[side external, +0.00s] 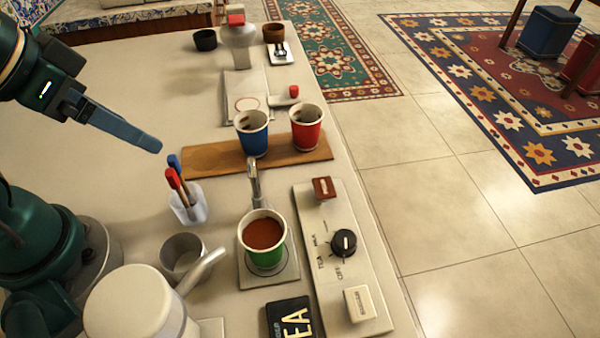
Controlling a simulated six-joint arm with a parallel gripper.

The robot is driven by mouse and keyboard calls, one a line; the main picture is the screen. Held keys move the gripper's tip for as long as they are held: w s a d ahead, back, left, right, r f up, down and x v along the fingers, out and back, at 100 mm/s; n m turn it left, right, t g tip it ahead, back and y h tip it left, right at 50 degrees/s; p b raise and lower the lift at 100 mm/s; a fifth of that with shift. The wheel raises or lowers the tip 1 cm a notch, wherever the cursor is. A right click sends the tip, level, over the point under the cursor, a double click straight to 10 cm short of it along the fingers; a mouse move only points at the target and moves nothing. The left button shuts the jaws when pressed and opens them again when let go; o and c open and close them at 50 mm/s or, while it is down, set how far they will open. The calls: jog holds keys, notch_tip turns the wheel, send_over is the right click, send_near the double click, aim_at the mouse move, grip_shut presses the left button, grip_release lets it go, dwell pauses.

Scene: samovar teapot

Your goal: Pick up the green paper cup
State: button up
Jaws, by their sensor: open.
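The green paper cup (265,258) stands upright on a small square drip plate (286,275) under a thin metal spout (254,184). It holds a reddish-brown liquid close to its rim. My gripper (153,144) is at the upper left, above the counter and well apart from the cup. It points down to the right and holds nothing that I can see. Its fingers overlap in this view, so the gap between them is hidden.
A blue cup (253,141) and a red cup (306,135) stand on a wooden board (212,158). A holder (189,207) with red and blue sticks stands left of the green cup. A control panel (334,216) lies right of it. A white kettle (135,305) stands at the front left.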

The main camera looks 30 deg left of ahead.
jog(key=shift+o, duration=0.2)
notch_tip(320, 180, up, 4)
jog(key=w+d+g, duration=0.1)
jog(key=m+g, duration=0.5)
send_over(262, 230)
jog(key=s+d, duration=0.1)
jog(key=d, duration=0.1)
notch_tip(262, 230, down, 3)
jog(key=f, duration=1.1)
jog(key=shift+s+a+f, duration=0.2)
jog(key=shift+s+f, duration=0.05)
jog(key=shift+f, duration=0.1)
